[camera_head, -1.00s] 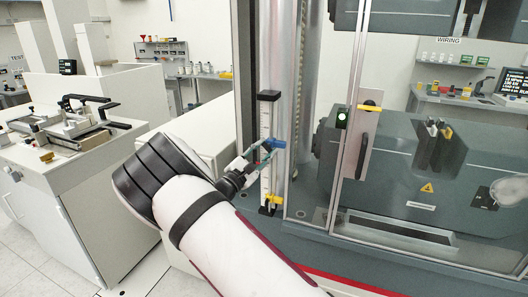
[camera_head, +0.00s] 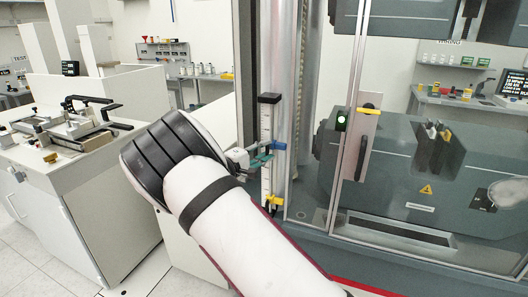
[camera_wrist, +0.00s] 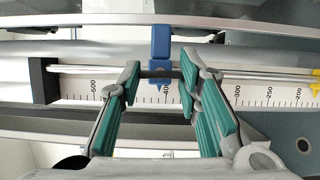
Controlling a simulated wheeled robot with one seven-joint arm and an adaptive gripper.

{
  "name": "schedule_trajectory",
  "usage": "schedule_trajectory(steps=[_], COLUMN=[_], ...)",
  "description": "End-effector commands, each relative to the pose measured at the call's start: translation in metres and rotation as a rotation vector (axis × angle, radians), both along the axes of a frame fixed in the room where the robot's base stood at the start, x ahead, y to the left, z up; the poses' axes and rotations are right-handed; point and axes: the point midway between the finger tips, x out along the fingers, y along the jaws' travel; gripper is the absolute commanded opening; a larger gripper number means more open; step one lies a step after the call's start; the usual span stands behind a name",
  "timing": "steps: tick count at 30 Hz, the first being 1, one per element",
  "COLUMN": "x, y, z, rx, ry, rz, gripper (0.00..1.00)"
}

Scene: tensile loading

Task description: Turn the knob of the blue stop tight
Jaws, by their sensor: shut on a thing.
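The blue stop (camera_head: 279,146) sits on the upright white scale (camera_head: 266,180) at the left of the test machine. In the wrist view the blue stop (camera_wrist: 161,42) is on the rod beside the scale, near the 400 mark. My gripper (camera_wrist: 160,74) has its teal fingers on both sides of the stop's knob, shut on it. In the head view my gripper (camera_head: 262,160) reaches the stop from the left.
A yellow stop (camera_head: 272,201) sits lower on the same scale. A clear door with a handle (camera_head: 368,150) stands to the right of the column. A white bench (camera_head: 75,165) with a fixture is at the left.

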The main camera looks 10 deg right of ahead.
Motion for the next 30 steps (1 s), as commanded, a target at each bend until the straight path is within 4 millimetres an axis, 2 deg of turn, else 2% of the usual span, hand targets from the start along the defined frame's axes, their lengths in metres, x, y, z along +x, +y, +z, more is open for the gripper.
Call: schedule_trajectory(steps=[19, 20, 22, 30], x=[-0.0002, -0.0002, -0.0003, -0.0002], y=[-0.0004, -0.0004, -0.0003, -0.0001], z=[0.0002, 0.0002, 0.0003, 0.0002], rx=[0.040, 0.040, 0.040, 0.039], ry=[-0.029, -0.029, -0.029, -0.029], rz=[-0.001, -0.001, -0.001, 0.000], gripper=[0.03, 0.36, 0.52, 0.52])
